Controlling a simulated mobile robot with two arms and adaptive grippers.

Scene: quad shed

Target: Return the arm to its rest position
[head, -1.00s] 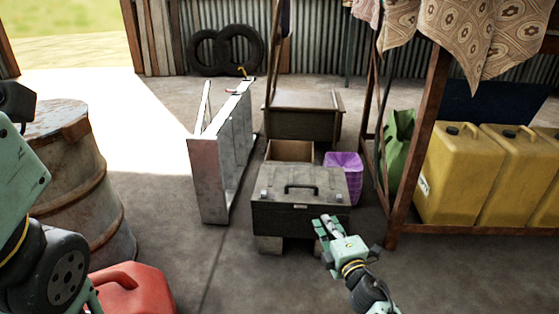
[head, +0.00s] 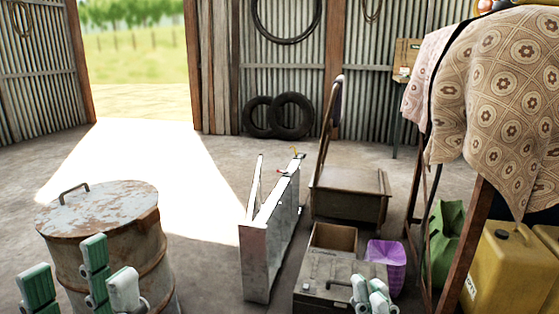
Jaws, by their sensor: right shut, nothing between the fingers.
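My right gripper (head: 372,294) shows at the bottom edge of the head view. Its green and pale fingers are close together with nothing seen in them. It overlaps the front right part of the grey toolbox (head: 322,284) in the picture; I cannot tell whether it touches. My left gripper (head: 72,288) is at the bottom left, in front of the rusty drum (head: 150,245) in the picture. Its green-padded fingers point up and stand apart, with nothing seen between them. Most of both arms is out of frame.
A pale metal frame (head: 268,245) stands mid-floor. Yellow jerrycans (head: 498,268) and a cloth-draped rack (head: 500,110) are at right. The floor toward the doorway is clear.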

